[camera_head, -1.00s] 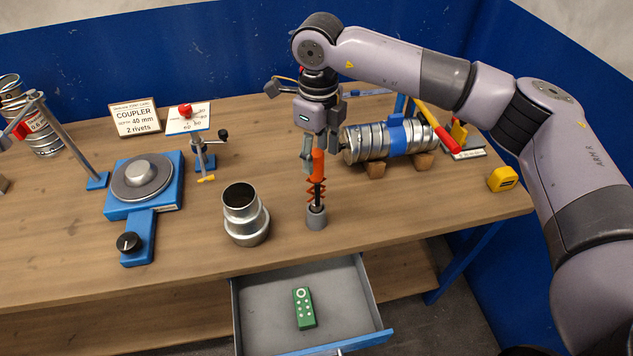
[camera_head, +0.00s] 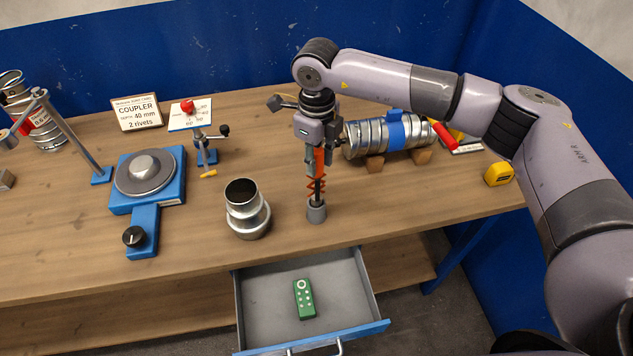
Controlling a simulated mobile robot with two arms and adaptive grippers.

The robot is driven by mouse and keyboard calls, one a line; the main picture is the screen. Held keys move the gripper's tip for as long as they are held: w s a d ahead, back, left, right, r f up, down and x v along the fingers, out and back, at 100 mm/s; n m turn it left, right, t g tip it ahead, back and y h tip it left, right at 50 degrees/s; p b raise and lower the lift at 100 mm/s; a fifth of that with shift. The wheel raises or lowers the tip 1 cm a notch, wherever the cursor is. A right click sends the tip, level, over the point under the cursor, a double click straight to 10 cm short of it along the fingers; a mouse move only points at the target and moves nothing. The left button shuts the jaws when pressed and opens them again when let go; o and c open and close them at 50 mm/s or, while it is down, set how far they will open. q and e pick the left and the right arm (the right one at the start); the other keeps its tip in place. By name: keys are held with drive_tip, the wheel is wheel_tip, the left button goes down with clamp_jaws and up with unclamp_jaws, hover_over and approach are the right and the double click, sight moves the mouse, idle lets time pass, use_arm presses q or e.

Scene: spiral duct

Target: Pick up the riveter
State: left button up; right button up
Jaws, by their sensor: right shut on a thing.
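The riveter (camera_head: 317,184) is an orange and dark upright tool. Its lower end sits in a small grey cup-like holder (camera_head: 316,211) on the workbench. My right gripper (camera_head: 318,163) comes down from above and is shut on the riveter's orange upper part. The gripper's fingers hide some of that part. The riveter stands about upright. My left gripper is not in view.
A silver coupler (camera_head: 247,210) stands just left of the riveter. A spiral duct (camera_head: 388,137) lies on wooden blocks behind right. A blue turntable (camera_head: 146,180) is at left, a yellow tape measure (camera_head: 498,174) at right. An open drawer (camera_head: 345,310) holds a green remote (camera_head: 304,298).

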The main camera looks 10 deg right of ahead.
clamp_jaws()
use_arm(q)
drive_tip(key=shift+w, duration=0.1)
use_arm(e)
drive_tip(key=shift+r, duration=0.1)
